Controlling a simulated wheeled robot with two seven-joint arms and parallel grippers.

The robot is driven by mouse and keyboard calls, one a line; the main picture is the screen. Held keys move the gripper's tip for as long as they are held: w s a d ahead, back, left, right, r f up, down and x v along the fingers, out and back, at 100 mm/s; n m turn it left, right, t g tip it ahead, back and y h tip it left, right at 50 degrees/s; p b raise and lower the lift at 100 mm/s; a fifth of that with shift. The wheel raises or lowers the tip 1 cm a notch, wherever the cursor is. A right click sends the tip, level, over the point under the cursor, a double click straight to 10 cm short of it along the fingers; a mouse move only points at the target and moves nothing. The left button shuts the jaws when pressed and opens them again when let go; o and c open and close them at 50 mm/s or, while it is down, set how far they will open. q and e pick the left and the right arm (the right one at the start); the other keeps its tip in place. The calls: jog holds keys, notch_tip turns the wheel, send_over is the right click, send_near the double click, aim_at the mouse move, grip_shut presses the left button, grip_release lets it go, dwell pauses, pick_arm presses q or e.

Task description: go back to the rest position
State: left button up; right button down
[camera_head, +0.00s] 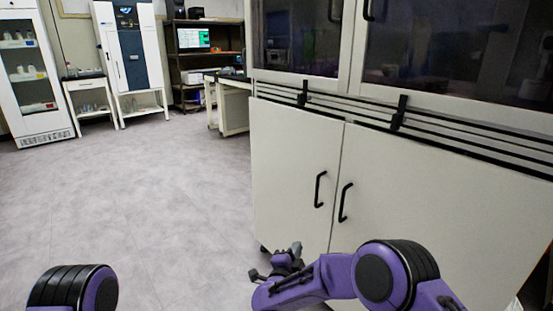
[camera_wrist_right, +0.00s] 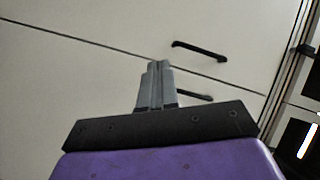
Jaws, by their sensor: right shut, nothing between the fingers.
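My right gripper (camera_head: 292,250) is low in front of the white cabinet's lower doors in the head view, with the purple right arm reaching in from the lower right. In the right wrist view, its two grey fingers (camera_wrist_right: 158,66) are together with nothing between them. They point toward the cabinet doors, and a black door handle lies just beyond them. I cannot tell the exact gap to the doors. Only a purple and black joint of my left arm shows at the bottom left of the head view; the left gripper is out of view.
The large white cabinet (camera_head: 290,160) fills the right side, with black handles (camera_head: 345,202) and dark windows above. Open grey floor (camera_head: 130,200) lies to the left. A glass-door cabinet (camera_head: 33,70), a white and blue machine (camera_head: 131,50) and a shelf with a monitor (camera_head: 193,38) stand at the back.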

jog(key=s+d+f+n+g+y, duration=0.1)
jog(key=s+d+f+n+y, duration=0.15)
jog(key=s+f, duration=0.3)
jog(key=s+d+f+n+g+y, duration=0.1)
jog(key=s+d+f+n, duration=0.1)
jog(key=s+f+n, duration=0.35)
jog(key=s+d+f+n+g, duration=0.1)
jog(key=s+d+f+g, duration=0.2)
jog(key=s, duration=0.4)
jog(key=s+d+f+n+g+y, duration=0.1)
jog(key=s+d+f+g, duration=0.2)
jog(key=s, duration=0.4)
jog(key=s+d+f+n+g, duration=0.1)
jog(key=s+d+f, duration=0.35)
jog(key=s, duration=0.25)
jog(key=s+d+g, duration=0.3)
jog(key=s+d, duration=0.1)
jog(key=s, duration=0.8)
notch_tip(320, 180, up, 22)
jog(key=d+p, duration=0.1)
jog(key=p, duration=2)
jog(key=shift+s+f+h, duration=0.15)
jog(key=shift+s+h, duration=0.2)
jog(key=shift+s, duration=0.1)
